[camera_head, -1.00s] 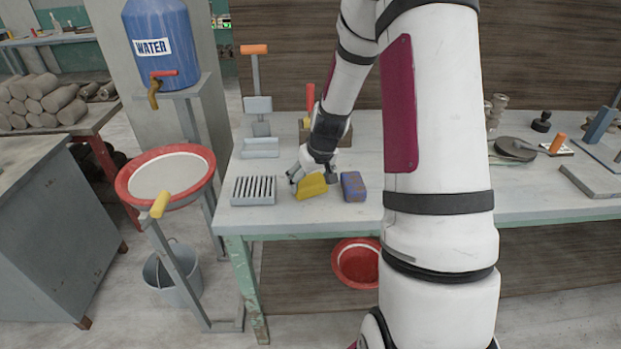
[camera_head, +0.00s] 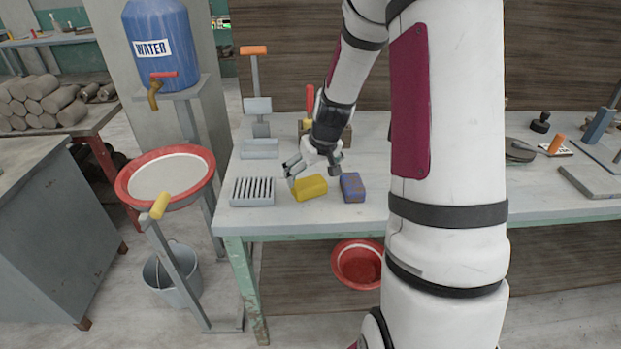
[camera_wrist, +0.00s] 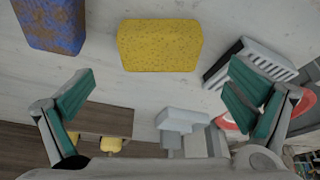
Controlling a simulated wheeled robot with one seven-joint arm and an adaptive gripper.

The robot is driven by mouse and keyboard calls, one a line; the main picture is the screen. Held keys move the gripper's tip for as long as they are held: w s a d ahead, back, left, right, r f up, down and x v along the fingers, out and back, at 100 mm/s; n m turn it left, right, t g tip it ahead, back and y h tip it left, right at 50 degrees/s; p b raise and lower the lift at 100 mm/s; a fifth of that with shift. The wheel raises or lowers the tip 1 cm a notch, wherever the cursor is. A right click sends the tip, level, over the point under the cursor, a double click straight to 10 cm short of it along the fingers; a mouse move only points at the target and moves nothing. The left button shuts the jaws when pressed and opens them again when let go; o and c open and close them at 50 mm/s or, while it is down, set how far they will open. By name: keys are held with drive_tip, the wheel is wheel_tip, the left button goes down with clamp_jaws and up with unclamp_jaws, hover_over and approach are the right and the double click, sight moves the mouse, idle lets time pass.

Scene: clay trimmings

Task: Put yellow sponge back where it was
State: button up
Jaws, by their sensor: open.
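The yellow sponge (camera_head: 310,187) lies flat on the workbench, between a slotted grey rack on its left and a blue-and-rust block on its right. In the wrist view the sponge (camera_wrist: 160,45) lies beyond the fingertips, with nothing touching it. My gripper (camera_head: 310,170) is just behind and above the sponge in the head view. In the wrist view my gripper (camera_wrist: 160,95) has its green-padded fingers spread wide and empty.
The slotted rack (camera_head: 252,191) and the blue block (camera_head: 352,187) stand close on either side of the sponge. A grey tray (camera_head: 260,148) and a red-handled tool (camera_head: 310,103) are behind. A red basin (camera_head: 165,178) stands left of the workbench (camera_head: 290,223).

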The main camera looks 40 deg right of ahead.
drive_tip(key=d+v, duration=0.1)
drive_tip(key=v, duration=0.7)
drive_tip(key=s+a+r+n, duration=0.1)
drive_tip(key=s+a+r, duration=0.35)
drive_tip(key=a, duration=0.25)
drive_tip(key=s+a+r+n, duration=0.1)
drive_tip(key=s+a+r, duration=0.3)
drive_tip(key=a+r, duration=0.25)
drive_tip(key=s+a+r, duration=0.1)
drive_tip(key=s+a, duration=0.3)
drive_tip(key=s, duration=0.3)
drive_tip(key=s+a+r, duration=0.1)
drive_tip(key=s+a, duration=0.3)
drive_tip(key=s, duration=0.4)
drive_tip(key=shift+s+r+y, duration=0.25)
drive_tip(key=shift+y, duration=0.15)
